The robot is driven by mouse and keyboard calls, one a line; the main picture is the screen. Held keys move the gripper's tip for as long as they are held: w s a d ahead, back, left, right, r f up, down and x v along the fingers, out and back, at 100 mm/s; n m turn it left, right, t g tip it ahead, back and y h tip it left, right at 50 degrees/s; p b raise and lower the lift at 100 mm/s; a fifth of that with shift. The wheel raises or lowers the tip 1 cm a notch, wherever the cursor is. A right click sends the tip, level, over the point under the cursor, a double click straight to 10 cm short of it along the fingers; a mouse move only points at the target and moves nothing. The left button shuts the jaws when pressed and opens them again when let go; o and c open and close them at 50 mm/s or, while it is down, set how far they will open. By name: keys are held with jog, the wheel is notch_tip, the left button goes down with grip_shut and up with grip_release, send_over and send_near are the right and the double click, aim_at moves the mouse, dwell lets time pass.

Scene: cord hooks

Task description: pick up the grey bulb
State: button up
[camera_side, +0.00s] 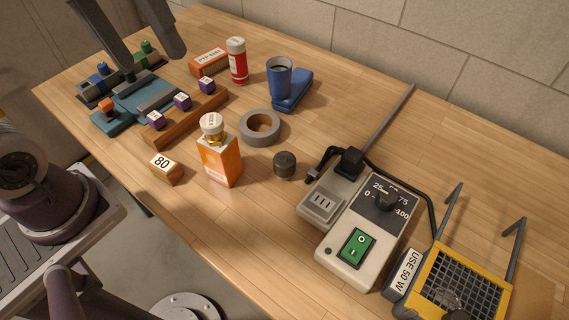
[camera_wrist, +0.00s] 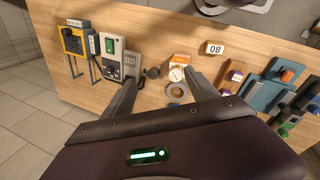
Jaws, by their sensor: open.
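I cannot clearly make out a grey bulb. A dark, rounded, glassy shape (camera_side: 454,299) sits at the front of the yellow caged lamp (camera_side: 490,285), partly cut off by the lower edge of the side view; I cannot tell what it is. The lamp also shows at the upper left of the wrist view (camera_wrist: 76,42). A short dark grey cylinder (camera_side: 284,165) stands between the orange bottle and the control box, also in the wrist view (camera_wrist: 152,73). My gripper (camera_side: 150,58) is open and empty above the far left table end; its fingers show in the wrist view (camera_wrist: 161,78).
The control box (camera_side: 345,235) with a plug and black cord stands beside the lamp. An orange bottle (camera_side: 219,162), grey tape roll (camera_side: 246,135), 80 block (camera_side: 165,170), wooden rail (camera_side: 185,122), blue cup (camera_side: 279,80) and red-white canister (camera_side: 238,68) stand to the left.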

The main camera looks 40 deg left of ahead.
jog(key=w+d+f+n+g+h, duration=0.2)
jog(key=w+n+g+h, duration=0.3)
jog(key=w+n+h, duration=0.85)
jog(key=m+y, duration=0.3)
jog(key=m, duration=0.1)
send_near(280, 154)
jog(key=d, duration=0.1)
jog(key=s+d, duration=0.1)
jog(key=d, duration=0.1)
jog(key=shift+s+d+f+n+t, duration=0.15)
jog(key=shift+s+f+n+t, duration=0.1)
jog(key=shift+f+t, duration=0.1)
jog(key=x, duration=0.6)
jog(key=shift+d+f, duration=0.25)
jog(key=shift+f, duration=0.1)
grip_shut()
